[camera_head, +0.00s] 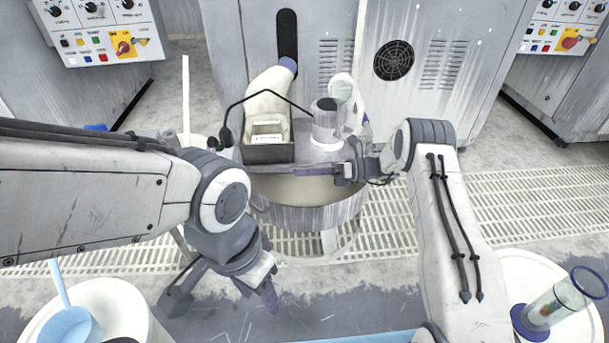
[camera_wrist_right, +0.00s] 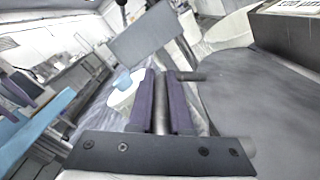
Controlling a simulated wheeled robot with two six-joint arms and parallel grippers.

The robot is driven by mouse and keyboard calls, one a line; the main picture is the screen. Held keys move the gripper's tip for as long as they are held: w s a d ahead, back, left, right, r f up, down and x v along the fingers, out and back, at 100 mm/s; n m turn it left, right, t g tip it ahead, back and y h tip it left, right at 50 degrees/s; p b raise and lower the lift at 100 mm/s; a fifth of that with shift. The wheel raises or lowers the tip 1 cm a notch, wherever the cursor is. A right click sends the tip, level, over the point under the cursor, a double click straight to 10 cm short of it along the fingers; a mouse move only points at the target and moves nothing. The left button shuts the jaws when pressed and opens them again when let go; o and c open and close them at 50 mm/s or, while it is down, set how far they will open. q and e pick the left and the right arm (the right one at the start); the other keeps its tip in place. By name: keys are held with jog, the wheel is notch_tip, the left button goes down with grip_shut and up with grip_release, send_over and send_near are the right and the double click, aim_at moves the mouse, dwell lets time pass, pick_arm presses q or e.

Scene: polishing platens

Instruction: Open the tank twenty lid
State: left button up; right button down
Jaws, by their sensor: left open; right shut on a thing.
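A round grey tank (camera_head: 310,215) stands in the middle of the head view. Its flat grey lid (camera_head: 312,153) covers the back part of the top, and the front shows a pale interior. My right gripper (camera_head: 343,173) is at the lid's front edge, shut on a dark bar, apparently the lid's handle. In the right wrist view the purple finger pads (camera_wrist_right: 164,105) close around a grey bar (camera_wrist_right: 188,76) beside the grey lid surface (camera_wrist_right: 255,100). My left gripper (camera_head: 262,284) is open and empty, low in front of the tank.
A dark box with pale blocks (camera_head: 268,152) and a grey cylinder (camera_head: 326,122) stand at the lid. A white round table (camera_head: 575,325) at right holds a glass tube (camera_head: 560,302). A white bucket (camera_head: 118,300) with a blue scoop (camera_head: 68,325) is at lower left. Grey cabinets (camera_head: 350,50) stand behind.

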jog(key=c, duration=0.8)
grip_release()
jog(key=shift+c, duration=0.2)
jog(key=shift+d, duration=0.15)
jog(key=d+p, duration=0.2)
jog(key=d, duration=0.8)
jog(key=shift+d, duration=0.1)
